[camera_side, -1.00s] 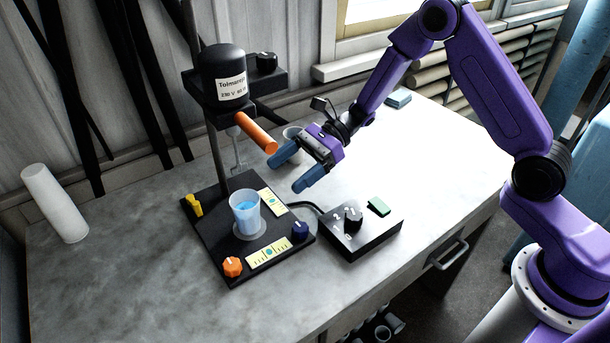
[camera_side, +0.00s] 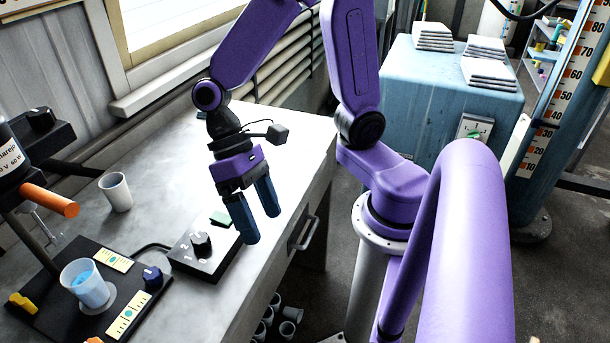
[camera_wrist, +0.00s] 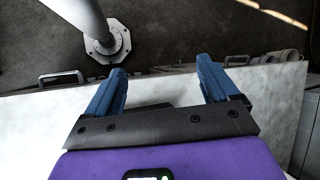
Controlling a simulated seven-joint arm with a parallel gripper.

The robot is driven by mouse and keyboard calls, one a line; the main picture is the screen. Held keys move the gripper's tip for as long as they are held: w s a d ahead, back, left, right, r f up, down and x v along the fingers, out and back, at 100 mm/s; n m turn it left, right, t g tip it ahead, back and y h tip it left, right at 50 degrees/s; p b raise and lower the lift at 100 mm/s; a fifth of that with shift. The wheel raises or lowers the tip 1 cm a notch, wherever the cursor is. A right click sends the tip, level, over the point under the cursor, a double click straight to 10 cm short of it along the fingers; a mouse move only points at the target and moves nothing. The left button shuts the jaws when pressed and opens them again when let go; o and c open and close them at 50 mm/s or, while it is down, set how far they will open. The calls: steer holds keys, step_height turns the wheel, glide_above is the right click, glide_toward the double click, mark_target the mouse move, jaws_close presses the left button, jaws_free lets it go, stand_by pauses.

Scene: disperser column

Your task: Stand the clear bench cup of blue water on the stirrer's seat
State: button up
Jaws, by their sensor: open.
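The clear cup of blue water (camera_side: 86,284) stands upright on the pale round seat (camera_side: 111,298) of the black stirrer base (camera_side: 55,317), at lower left in the side view. I cannot tell whether it is exactly centred. My gripper (camera_side: 260,225) is open and empty, well to the right of the cup, with its blue fingers pointing down near the bench's front edge. The wrist view shows the fingers of my gripper (camera_wrist: 160,70) spread apart with nothing between them. The cup is not visible in the wrist view.
An orange bar (camera_side: 50,200) juts from the disperser column above the base. A white cup (camera_side: 115,192) stands behind. A drawer handle (camera_side: 304,233) projects from the bench front.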

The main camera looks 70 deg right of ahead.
steer(key=s+d+n+t+h, duration=0.1)
steer(key=s+d+n+t, duration=0.1)
steer(key=d+n+t, duration=0.1)
steer(key=s+d+r+n+t+h, duration=0.1)
steer(key=s+d+n+t, duration=0.1)
steer(key=d+n, duration=0.4)
steer(key=shift+s+d+r+n+t+h, duration=0.3)
steer(key=shift+n+t+h, duration=0.1)
steer(key=shift+n, duration=0.5)
